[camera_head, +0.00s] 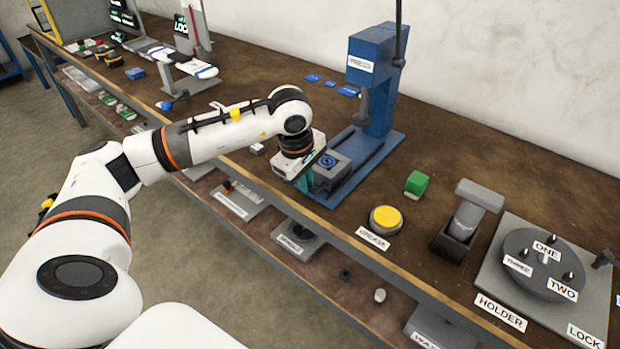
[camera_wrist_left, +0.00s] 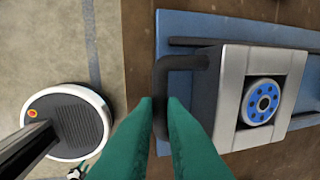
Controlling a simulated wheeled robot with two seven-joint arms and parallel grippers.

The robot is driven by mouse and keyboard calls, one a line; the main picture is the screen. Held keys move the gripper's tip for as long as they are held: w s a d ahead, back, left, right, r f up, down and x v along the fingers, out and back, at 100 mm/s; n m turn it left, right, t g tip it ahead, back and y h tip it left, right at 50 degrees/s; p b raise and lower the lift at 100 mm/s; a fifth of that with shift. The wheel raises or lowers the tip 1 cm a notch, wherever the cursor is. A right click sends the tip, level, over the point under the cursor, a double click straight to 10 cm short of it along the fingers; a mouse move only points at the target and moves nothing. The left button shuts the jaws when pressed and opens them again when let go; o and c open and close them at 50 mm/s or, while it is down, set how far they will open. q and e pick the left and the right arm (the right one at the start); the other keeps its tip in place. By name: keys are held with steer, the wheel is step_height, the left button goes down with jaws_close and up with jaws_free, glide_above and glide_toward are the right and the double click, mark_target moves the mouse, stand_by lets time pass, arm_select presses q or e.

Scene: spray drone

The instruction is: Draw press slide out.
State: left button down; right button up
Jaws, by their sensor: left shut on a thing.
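The blue press (camera_head: 372,85) stands on the bench with its base running toward the front edge. The press slide (camera_head: 335,172), a grey block with a blue ringed part (camera_wrist_left: 260,102) set in its top, sits on rails on the blue base, forward of the press head. My left gripper (camera_head: 304,180) is at the slide's front end. In the left wrist view, its green fingers (camera_wrist_left: 160,105) are shut on the slide's dark handle (camera_wrist_left: 160,85). My right gripper is in neither view.
A shelf below the bench holds several parts. Small blue pieces (camera_head: 330,83) lie behind, left of the press.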

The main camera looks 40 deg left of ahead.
arm_select(q)
steer(key=shift+s, duration=0.35)
steer(key=shift+s+f, duration=0.1)
steer(key=c, duration=1.5)
jaws_free()
steer(key=shift+s, duration=0.15)
steer(key=shift+a, duration=0.1)
steer(key=shift+r, duration=0.25)
steer(key=r, duration=0.3)
steer(key=s+r, duration=0.1)
steer(key=r, duration=0.3)
steer(key=s+r, duration=0.1)
steer(key=r, duration=0.3)
steer(key=shift+s+r, duration=0.2)
steer(key=shift+r, duration=0.05)
